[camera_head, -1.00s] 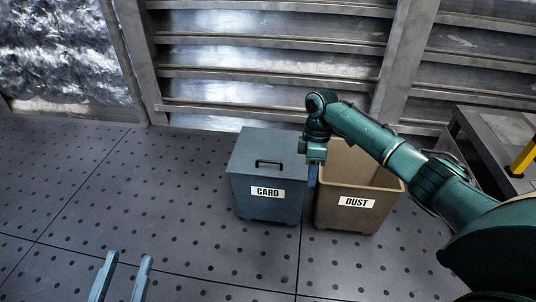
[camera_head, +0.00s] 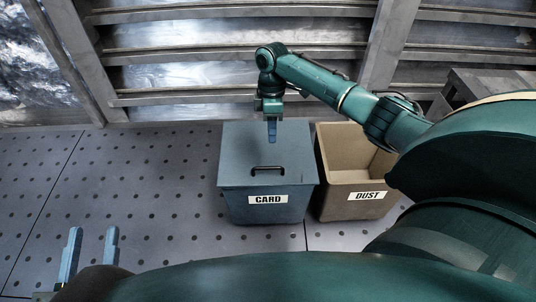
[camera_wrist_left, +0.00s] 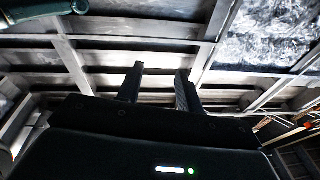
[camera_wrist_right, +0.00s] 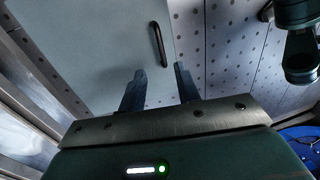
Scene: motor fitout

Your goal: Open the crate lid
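The blue-grey crate labelled CARD (camera_head: 234,204) stands on the floor with its flat lid (camera_head: 240,155) shut. A dark bar handle (camera_head: 268,169) sits on the lid near its front edge. My right gripper (camera_head: 272,140) points down above the lid, behind the handle. In the right wrist view its fingers (camera_wrist_right: 156,80) are apart and empty, with the handle (camera_wrist_right: 157,44) beyond the tips and not between them. My left gripper (camera_head: 90,235) is at the lower left, far from the crate. Its fingers (camera_wrist_left: 158,72) are apart with nothing between them.
An open tan bin labelled DUST (camera_head: 336,204) stands close to the right of the crate. A slatted metal wall (camera_head: 190,75) is behind both. Perforated floor (camera_head: 150,190) to the left is clear. A grey metal unit (camera_head: 480,85) is at the right.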

